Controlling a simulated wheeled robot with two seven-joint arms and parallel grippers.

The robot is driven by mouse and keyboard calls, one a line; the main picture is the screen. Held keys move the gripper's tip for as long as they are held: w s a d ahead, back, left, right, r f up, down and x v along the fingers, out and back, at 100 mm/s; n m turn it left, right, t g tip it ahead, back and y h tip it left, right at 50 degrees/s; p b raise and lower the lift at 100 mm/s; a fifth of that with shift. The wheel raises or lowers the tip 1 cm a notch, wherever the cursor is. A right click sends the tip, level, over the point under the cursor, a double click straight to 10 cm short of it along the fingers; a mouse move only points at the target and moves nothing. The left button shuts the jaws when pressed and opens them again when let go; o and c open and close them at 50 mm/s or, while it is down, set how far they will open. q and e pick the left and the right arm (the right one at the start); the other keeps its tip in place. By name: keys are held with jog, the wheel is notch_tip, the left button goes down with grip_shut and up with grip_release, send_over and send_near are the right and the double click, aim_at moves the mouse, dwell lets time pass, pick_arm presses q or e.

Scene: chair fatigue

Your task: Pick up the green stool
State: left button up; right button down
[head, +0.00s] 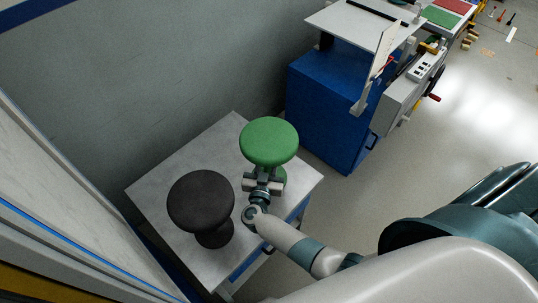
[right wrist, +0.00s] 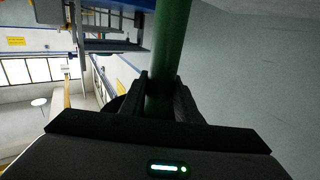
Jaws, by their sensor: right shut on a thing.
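The green stool (head: 268,141) stands at the right part of a grey-topped table in the head view. Its round seat is on top; part of its green base shows below, behind my gripper. My right gripper (head: 264,172) reaches in from the lower right, under the seat. In the right wrist view the right gripper (right wrist: 160,92) is shut on the stool's green post (right wrist: 171,45), with one finger on each side. Whether the base touches the table is hidden. My left gripper is not in view.
A black stool (head: 201,201) stands on the grey table (head: 156,184), left of my gripper. A blue machine cabinet (head: 325,112) stands behind on the right. A grey wall (head: 150,70) is behind the table. Open floor (head: 470,120) lies to the right.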

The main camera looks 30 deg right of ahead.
jog(key=s+d+r, duration=0.7)
jog(key=s+r, duration=0.2)
jog(key=r, duration=0.1)
jog(key=shift+d+r+p, duration=0.25)
jog(key=shift+p, duration=0.1)
dwell(0.3)
